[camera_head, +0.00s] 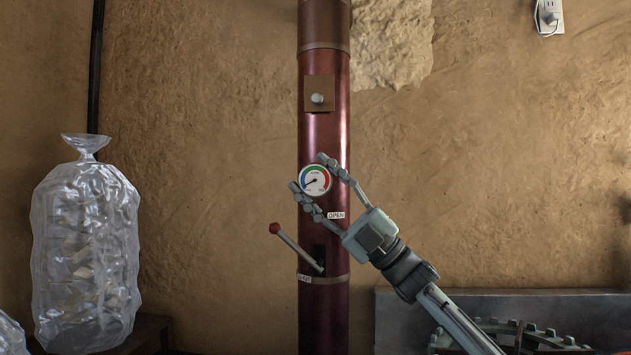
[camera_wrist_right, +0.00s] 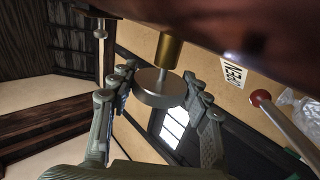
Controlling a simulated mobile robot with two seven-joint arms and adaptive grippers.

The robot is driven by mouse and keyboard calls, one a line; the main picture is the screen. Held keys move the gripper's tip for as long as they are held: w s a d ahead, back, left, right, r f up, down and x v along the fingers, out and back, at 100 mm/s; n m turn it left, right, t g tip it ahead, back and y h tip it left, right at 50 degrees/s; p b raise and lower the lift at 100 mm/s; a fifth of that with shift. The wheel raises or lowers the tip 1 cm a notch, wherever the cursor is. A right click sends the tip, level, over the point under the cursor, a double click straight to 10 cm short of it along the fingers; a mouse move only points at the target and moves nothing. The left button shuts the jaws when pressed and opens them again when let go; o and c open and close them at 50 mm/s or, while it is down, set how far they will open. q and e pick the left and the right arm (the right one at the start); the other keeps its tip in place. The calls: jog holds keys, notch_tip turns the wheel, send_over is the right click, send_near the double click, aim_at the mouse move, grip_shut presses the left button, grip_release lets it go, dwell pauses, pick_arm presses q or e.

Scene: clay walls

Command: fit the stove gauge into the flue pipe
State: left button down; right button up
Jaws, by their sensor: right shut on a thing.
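The stove gauge (camera_head: 315,180), a round white dial with coloured bands, is in front of the dark red flue pipe (camera_head: 323,125). My right gripper (camera_head: 310,174) is shut on it, one finger on each side. In the right wrist view the gauge (camera_wrist_right: 160,88) is a grey disc between the fingers of my right gripper (camera_wrist_right: 161,84). Its thin stem points at a brass fitting (camera_wrist_right: 169,50) beside the pipe (camera_wrist_right: 230,35). I cannot tell how deep the stem sits in the brass. My left gripper is not in view.
A red-knobbed lever (camera_head: 296,248) sticks out left of the pipe, below the gauge. An "OPEN" label (camera_head: 336,215) and a square plate with a knob (camera_head: 318,95) are on the pipe. A filled clear bag (camera_head: 87,250) stands at left.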

jog(key=shift+w+d, duration=0.15)
jog(key=shift+w, duration=0.55)
jog(key=o, duration=1.3)
jog(key=shift+c, duration=0.2)
jog(key=v, duration=1.2)
jog(key=shift+s, duration=0.1)
